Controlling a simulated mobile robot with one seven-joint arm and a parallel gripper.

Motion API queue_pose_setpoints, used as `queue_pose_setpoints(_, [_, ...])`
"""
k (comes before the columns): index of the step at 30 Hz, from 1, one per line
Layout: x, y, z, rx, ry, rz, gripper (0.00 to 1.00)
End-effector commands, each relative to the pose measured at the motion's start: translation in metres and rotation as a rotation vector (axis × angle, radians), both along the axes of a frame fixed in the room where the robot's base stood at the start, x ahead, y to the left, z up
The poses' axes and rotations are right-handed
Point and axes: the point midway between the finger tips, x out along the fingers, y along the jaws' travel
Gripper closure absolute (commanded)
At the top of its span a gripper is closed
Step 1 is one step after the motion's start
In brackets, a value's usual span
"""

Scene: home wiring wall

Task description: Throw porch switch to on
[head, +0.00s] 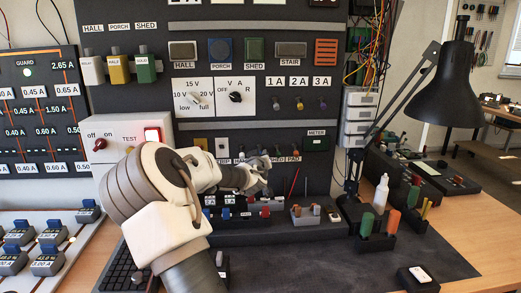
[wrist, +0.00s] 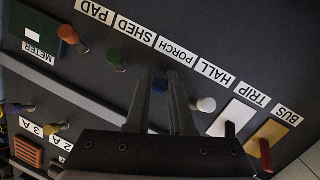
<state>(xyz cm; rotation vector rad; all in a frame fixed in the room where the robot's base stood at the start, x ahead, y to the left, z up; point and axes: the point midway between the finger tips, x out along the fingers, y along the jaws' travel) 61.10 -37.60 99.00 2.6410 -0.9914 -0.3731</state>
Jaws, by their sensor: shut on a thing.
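The porch switch is a small toggle with a blue tip (wrist: 160,84), under the PORCH label (wrist: 179,51) in the wrist view, which shows the panel turned nearly upside down. My gripper (wrist: 163,78) has its two fingers on either side of the blue tip, shut on it. In the head view my gripper (head: 262,167) reaches the row of switches on the dark wall panel, and my arm and gripper hide most of that row. I cannot tell whether the lever stands at on or off.
Close beside it are the white-tipped HALL switch (wrist: 205,104) and green-tipped SHED switch (wrist: 116,58). An orange-tipped switch (wrist: 81,45) and a red lever (wrist: 266,155) are farther out. A ledge (head: 300,226) with small parts lies below; a black lamp (head: 445,98) stands right.

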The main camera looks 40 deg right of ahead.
Motion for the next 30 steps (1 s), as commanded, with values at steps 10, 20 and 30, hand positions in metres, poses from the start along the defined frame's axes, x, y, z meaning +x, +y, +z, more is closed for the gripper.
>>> queue_pose_setpoints(10, [-0.003,0.000,0.021,0.119,0.189,-0.001,1.00])
queue_pose_setpoints(20, [-0.003,0.000,0.029,0.225,0.364,-0.002,1.00])
queue_pose_setpoints(30, [-0.001,-0.001,0.036,0.330,0.535,0.000,1.00])
